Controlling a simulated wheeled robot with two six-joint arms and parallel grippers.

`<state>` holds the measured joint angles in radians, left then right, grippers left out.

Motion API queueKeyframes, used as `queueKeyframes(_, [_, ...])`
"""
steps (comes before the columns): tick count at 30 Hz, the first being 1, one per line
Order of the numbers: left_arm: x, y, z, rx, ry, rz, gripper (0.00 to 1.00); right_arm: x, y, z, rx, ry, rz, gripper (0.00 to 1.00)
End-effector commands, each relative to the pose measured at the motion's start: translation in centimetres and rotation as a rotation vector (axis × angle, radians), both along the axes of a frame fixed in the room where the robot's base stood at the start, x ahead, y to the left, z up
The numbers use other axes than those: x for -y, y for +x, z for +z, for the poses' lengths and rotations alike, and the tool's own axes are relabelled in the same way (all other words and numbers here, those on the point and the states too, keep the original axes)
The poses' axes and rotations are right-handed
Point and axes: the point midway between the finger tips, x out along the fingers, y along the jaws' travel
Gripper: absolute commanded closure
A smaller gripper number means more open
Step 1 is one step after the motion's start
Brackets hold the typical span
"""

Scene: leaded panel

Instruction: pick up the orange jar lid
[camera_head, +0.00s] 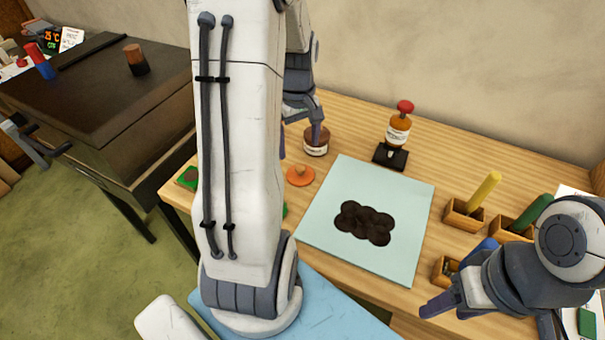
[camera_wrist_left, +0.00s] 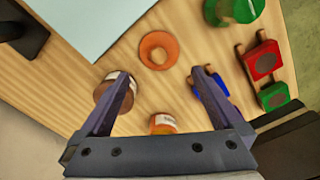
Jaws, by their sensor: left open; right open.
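The orange jar lid (camera_head: 300,175) lies on the wooden bench, left of the pale board, with a lighter round knob on top. It also shows in the left wrist view (camera_wrist_left: 158,50), ahead of the fingertips. My left gripper (camera_head: 300,145) is open and empty, above the bench on the far side of the lid. In the left wrist view its fingers (camera_wrist_left: 162,77) are spread wide, and the lid lies between their lines, apart from both. My right gripper (camera_head: 440,305) is at the bench's front right, far from the lid; its fingers are partly hidden.
A brown jar (camera_head: 316,142) stands close by the left gripper's finger. An orange labelled jar (camera_wrist_left: 162,123) and a green lid (camera_wrist_left: 238,9) are near. The pale board (camera_head: 330,225) with dark discs lies right of the lid. A stamp-like bottle (camera_head: 398,130) stands behind it.

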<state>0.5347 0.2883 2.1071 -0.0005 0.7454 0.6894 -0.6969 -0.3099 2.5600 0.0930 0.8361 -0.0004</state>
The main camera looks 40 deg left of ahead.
Motion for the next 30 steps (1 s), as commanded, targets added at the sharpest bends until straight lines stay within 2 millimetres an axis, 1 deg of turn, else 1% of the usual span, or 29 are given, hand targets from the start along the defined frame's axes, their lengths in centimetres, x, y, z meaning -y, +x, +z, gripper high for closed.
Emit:
queueKeyframes(1, [0.1, -0.1, -1.0, -0.005, -0.003, 0.0, 0.0, 0.0, 0.0, 0.0, 0.0, 0.0, 0.0, 0.42])
queueKeyframes(3, [0.2, -0.1, -2.1, -0.005, -0.003, -0.002, 0.0, 0.0, 0.0, 0.0, 0.0, 0.0, 0.0, 0.42])
queueKeyframes(6, [0.2, 0.0, -3.2, -0.004, -0.002, -0.004, 0.0, 0.0, 0.0, 0.0, 0.0, 0.0, 0.0, 0.42])
queueKeyframes(11, [0.3, 0.0, -4.2, -0.004, -0.002, -0.005, 0.0, 0.0, 0.0, 0.1, 0.0, 0.0, 0.0, 0.42])
queueKeyframes(19, [0.4, 0.0, -8.1, -0.005, -0.002, -0.005, 0.0, 0.0, 0.0, 0.4, 0.0, 0.0, 0.0, 0.42])
queueKeyframes(23, [0.4, 0.1, -8.9, -0.003, -0.001, -0.005, 0.0, 0.0, 0.0, 0.4, 0.0, 0.0, 0.0, 0.42])
queueKeyframes(29, [0.4, 0.1, -8.9, -0.001, 0.0, -0.005, 0.0, 0.0, 0.0, 0.4, 0.0, 0.0, 0.0, 0.42])
queueKeyframes(30, [0.4, 0.1, -8.9, -0.001, 0.0, -0.005, 0.15, 0.0, 0.0, 0.4, 0.0, 0.0, 0.0, 0.42])
